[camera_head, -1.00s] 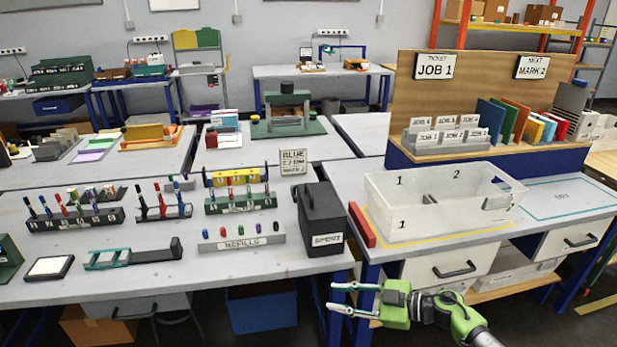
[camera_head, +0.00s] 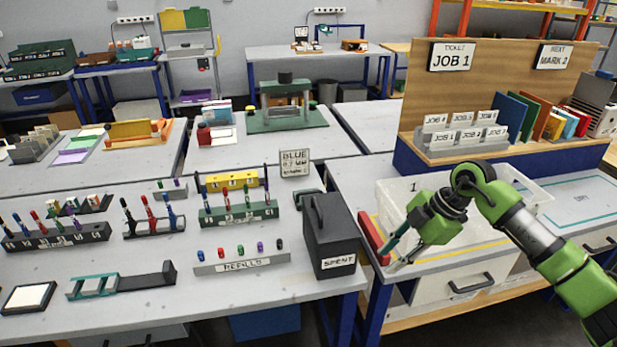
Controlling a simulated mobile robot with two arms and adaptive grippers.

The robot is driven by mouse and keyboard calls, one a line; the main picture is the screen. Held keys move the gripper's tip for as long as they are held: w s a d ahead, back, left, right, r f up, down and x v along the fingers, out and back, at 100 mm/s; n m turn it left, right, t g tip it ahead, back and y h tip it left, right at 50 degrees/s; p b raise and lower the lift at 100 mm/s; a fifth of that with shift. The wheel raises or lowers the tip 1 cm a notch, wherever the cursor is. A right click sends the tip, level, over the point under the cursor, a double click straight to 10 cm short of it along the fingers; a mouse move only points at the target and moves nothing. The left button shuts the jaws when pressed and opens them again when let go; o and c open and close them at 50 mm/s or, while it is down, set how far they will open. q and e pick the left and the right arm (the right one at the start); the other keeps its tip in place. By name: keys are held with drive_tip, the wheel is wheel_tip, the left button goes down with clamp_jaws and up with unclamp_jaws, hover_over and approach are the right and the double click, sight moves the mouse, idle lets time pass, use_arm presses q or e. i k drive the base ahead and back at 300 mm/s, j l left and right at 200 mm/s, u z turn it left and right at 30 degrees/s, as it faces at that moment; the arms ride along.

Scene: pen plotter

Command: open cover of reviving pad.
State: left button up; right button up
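No part in view is labelled as the reviving pad. A flat black-framed pad with a pale top (camera_head: 28,298) lies at the front left of the near table; I cannot tell whether it is the pad or has a cover. A dark green rounded item (camera_head: 308,199), partly hidden by the black SPENT box, is also unclear. My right gripper (camera_head: 388,261) is over the front left of the right table, by the red bar (camera_head: 373,238) and the clear bin. Its fingers are apart with nothing visible between them. My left gripper is not in view.
The black SPENT box (camera_head: 330,237) stands at the near table's right end. Pen racks (camera_head: 153,225), a REFILLS block (camera_head: 242,262) and a teal-and-black holder (camera_head: 122,282) stand to its left. The clear bin (camera_head: 520,205) is partly behind my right arm. A gap separates the tables.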

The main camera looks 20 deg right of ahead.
sight(298, 195)
drive_tip(key=i, duration=1.45)
